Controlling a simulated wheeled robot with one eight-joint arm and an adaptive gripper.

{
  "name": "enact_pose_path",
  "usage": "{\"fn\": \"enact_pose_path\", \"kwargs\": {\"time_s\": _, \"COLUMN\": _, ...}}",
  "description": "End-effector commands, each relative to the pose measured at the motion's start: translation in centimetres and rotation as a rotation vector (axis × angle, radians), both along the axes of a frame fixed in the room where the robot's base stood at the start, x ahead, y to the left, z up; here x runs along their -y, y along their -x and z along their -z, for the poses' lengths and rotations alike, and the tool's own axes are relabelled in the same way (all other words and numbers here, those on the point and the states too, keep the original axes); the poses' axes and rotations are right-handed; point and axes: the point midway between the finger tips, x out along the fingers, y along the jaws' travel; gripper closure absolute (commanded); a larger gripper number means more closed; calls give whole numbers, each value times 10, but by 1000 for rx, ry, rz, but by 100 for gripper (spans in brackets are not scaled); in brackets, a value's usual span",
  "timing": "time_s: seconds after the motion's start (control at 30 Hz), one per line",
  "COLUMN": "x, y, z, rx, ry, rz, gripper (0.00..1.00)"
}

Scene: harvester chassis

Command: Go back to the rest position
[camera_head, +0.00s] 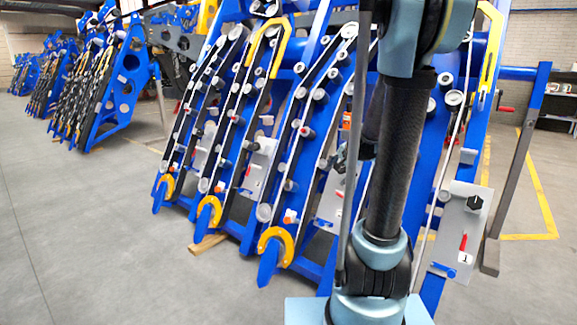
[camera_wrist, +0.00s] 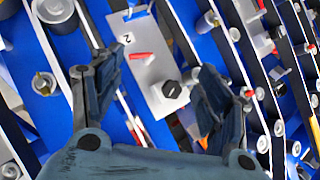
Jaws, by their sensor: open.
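My gripper (camera_wrist: 165,78) shows in the wrist view with its two dark fingers spread apart and nothing held between them. Beyond the fingers is a light plate (camera_wrist: 150,60) marked 2, with a red lever (camera_wrist: 142,56) and a black knob (camera_wrist: 171,89). The plate lies in the gap between the fingers in the picture; the distance to it is unclear, and I see no contact. In the head view my arm stands upright right of centre, and I cannot make out the gripper clearly behind it.
The blue harvester chassis (camera_head: 268,262) with rollers and yellow-tipped arms fills the middle. A plate (camera_head: 470,215) marked 1, with a black knob and red lever, is at right. More blue units (camera_head: 120,85) stand far left. The grey floor (camera_head: 90,230) at left is clear.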

Motion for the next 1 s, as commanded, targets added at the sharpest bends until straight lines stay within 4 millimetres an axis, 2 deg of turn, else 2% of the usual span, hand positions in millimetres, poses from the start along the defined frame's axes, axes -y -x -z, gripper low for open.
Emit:
{"fn": "enact_pose_path", "kwargs": {"time_s": 0.03, "x": -4, "y": 16, "z": -1, "rx": -15, "ry": 27, "rz": -33, "gripper": 32}}
{"fn": "enact_pose_path", "kwargs": {"time_s": 0.47, "x": -23, "y": 139, "z": 9, "rx": -151, "ry": 255, "rz": -336, "gripper": 32}}
{"fn": "enact_pose_path", "kwargs": {"time_s": 1.0, "x": -23, "y": 287, "z": 49, "rx": -324, "ry": 490, "rz": -733, "gripper": 32}}
